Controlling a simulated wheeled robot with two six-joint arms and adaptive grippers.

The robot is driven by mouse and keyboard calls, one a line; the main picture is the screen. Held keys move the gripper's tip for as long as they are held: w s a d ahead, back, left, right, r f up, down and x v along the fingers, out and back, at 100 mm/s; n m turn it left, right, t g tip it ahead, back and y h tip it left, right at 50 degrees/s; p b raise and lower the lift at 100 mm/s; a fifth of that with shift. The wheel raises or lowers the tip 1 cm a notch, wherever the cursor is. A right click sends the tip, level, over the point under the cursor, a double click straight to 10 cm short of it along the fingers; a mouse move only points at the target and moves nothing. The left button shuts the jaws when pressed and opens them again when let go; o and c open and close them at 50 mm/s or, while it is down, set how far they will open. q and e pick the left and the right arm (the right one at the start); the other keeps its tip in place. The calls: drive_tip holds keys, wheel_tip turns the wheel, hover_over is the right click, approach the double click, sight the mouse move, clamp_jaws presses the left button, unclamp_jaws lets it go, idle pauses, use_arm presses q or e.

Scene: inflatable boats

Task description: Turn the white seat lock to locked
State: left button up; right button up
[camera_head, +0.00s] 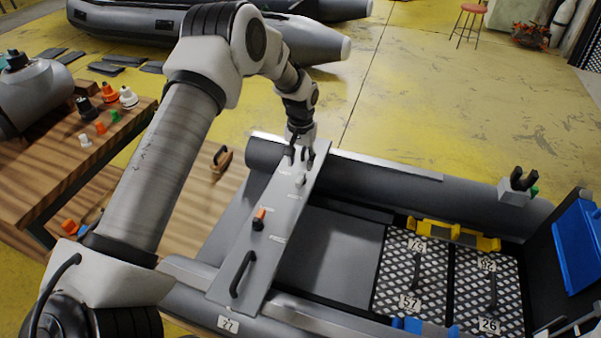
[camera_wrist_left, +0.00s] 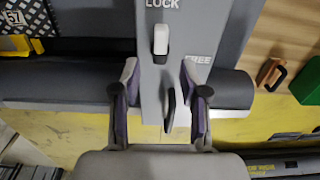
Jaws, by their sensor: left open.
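The white seat lock (camera_head: 300,179) is a small knob near the far end of the grey bench seat (camera_head: 262,262). In the left wrist view the white seat lock (camera_wrist_left: 161,40) is upright in the picture, below the LOCK label, with the FREE label to its lower right. My left gripper (camera_head: 301,156) is over the seat's far end, just beyond the lock. In the wrist view my left gripper (camera_wrist_left: 160,72) is open, its fingers apart and the lock ahead between their lines, untouched. A dark handle (camera_wrist_left: 170,108) shows between the fingers. My right gripper is out of view.
An orange-and-black lock (camera_head: 258,218) and a black handle (camera_head: 243,273) are nearer on the same seat. The boat's side tube (camera_head: 390,180) runs beneath the seat's far end. A wooden table (camera_head: 30,185) with small valves stands at left.

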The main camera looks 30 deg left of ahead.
sight(301, 177)
use_arm(q)
wheel_tip(301, 177, up, 6)
drive_tip(key=shift+f, duration=0.15)
idle(0.4)
